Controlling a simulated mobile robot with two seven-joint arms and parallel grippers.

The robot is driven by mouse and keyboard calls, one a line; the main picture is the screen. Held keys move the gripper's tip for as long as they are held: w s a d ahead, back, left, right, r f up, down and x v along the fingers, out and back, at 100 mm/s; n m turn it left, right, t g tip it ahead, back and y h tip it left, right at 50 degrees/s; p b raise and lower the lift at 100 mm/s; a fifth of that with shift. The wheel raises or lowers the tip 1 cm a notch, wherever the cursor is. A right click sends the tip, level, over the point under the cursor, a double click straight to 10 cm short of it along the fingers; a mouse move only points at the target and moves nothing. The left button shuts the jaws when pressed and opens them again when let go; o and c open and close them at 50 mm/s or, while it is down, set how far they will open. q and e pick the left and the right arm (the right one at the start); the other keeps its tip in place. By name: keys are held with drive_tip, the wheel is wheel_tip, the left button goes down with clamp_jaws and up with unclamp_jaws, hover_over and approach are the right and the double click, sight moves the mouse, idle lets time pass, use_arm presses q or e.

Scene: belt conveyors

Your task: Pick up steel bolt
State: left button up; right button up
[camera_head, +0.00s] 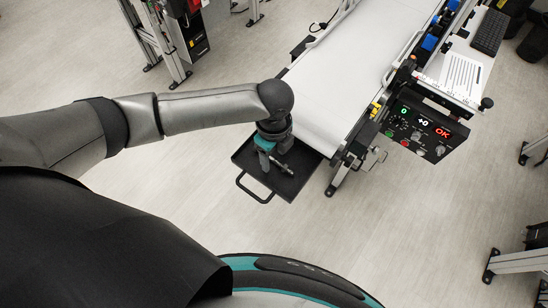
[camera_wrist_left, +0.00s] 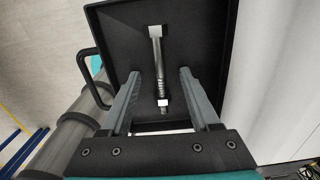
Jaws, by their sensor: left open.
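The steel bolt (camera_wrist_left: 157,62) lies in a black tray (camera_wrist_left: 112,17) in the left wrist view, lengthwise between the fingers. A nut (camera_wrist_left: 163,104) shows on its near end. In the head view the bolt (camera_head: 281,165) lies in the tray (camera_head: 289,190) beside my left gripper. My left gripper (camera_wrist_left: 161,88) is open, with one finger on each side of the bolt's near part and clear gaps to it. In the head view my left gripper (camera_head: 268,158) is over the tray, its fingers partly hidden by the wrist. My right gripper is not seen.
The white conveyor belt (camera_head: 350,60) runs up and right from the tray. A control box (camera_head: 425,128) with lit displays hangs on its right side.

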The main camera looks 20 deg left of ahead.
use_arm(q)
clamp_jaws()
idle(0.5)
